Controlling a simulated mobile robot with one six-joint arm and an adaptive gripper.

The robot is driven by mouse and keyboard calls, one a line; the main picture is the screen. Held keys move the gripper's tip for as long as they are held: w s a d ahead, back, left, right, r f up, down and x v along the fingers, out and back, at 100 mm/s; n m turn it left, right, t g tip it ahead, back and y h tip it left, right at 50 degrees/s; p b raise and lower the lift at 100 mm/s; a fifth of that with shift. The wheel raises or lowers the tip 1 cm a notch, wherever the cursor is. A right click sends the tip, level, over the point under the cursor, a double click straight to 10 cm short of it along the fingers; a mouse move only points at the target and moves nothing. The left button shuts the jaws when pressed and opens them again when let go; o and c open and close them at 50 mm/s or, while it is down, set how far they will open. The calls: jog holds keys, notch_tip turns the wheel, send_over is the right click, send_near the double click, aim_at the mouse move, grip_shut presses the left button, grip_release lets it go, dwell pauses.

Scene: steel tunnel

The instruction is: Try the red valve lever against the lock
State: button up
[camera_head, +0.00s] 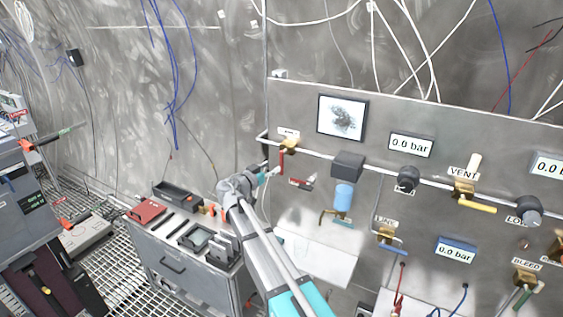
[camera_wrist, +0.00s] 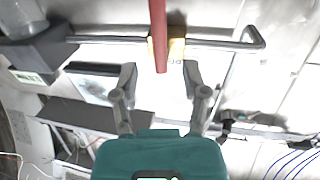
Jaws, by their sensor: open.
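The red valve lever (camera_head: 282,161) hangs down from a brass valve (camera_head: 289,146) on the pipe at the panel's left end. In the wrist view the red lever (camera_wrist: 158,35) comes in from the top edge, in front of the yellow brass valve body (camera_wrist: 177,48). My gripper (camera_wrist: 160,70) is open, and the lever's lower end appears in the gap between the fingertips, touching neither finger visibly. How deep it sits between them I cannot tell. In the head view my gripper (camera_head: 272,172) is small and close beside the lever. I cannot make out a lock on the valve.
A dark box (camera_head: 347,165) with a blue cylinder (camera_head: 344,196) sits on the pipe right of the lever. A small red-and-dark item (camera_head: 303,183) is just right of my gripper. A grey cabinet (camera_head: 175,262) with trays stands below left. More valves line the panel rightward.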

aim_at(281, 161)
jog(key=shift+x, duration=3.05)
grip_shut()
